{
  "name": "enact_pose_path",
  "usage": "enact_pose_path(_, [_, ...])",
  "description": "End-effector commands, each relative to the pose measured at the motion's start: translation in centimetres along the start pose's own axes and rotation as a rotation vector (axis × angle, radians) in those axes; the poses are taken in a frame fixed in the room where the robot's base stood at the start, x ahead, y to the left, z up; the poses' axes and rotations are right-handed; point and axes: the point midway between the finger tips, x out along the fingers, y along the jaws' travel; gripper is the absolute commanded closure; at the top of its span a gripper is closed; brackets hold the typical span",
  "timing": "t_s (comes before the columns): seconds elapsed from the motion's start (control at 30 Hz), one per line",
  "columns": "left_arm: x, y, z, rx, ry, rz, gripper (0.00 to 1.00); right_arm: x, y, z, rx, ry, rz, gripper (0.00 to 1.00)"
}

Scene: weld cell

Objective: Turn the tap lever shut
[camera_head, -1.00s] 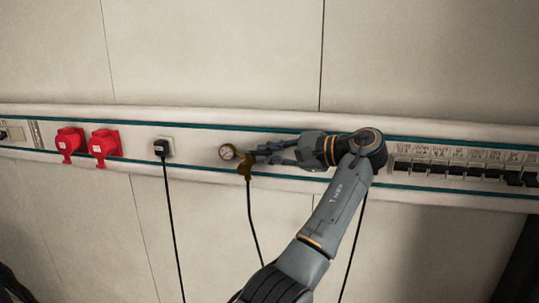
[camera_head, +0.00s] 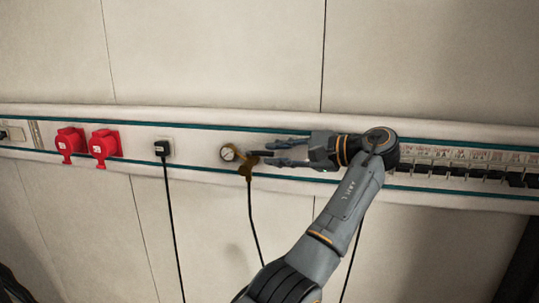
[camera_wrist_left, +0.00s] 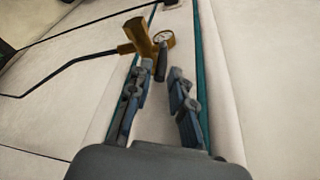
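The brass tap (camera_head: 246,168) sits on the wall rail, with a round gauge (camera_head: 228,152) at its left. Its short black lever (camera_head: 259,153) points right, towards my left gripper. In the wrist view the tap body (camera_wrist_left: 144,40), gauge (camera_wrist_left: 163,39) and black lever (camera_wrist_left: 162,62) show ahead of the fingers. My left gripper (camera_head: 267,154) is open, its fingers reaching left to the lever. In the wrist view the lever's end lies between or just ahead of the parted fingertips of the gripper (camera_wrist_left: 161,76); I cannot tell if they touch it. My right gripper is not in view.
Two red sockets (camera_head: 70,141) and a black plug (camera_head: 161,148) with a hanging cable are left of the tap. A dark hose (camera_head: 253,215) hangs below the tap. A row of breakers (camera_head: 470,170) lies right, behind my wrist. The wall above is clear.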

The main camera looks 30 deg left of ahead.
Motion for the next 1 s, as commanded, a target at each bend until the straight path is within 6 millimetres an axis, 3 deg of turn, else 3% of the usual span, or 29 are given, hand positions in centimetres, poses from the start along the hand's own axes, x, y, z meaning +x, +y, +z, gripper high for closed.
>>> enact_pose_path(0.1, [-2.2, -0.1, 0.0, 0.001, 0.001, -0.002, 0.79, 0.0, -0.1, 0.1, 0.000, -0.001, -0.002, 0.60])
enact_pose_path(0.3, [-4.5, 0.0, -0.1, 0.001, -0.001, 0.001, 0.79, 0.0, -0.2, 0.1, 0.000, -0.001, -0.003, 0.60])
enact_pose_path(1.0, [-4.9, 0.0, -0.1, 0.001, -0.001, 0.001, 0.79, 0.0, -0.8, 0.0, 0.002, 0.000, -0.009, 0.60])
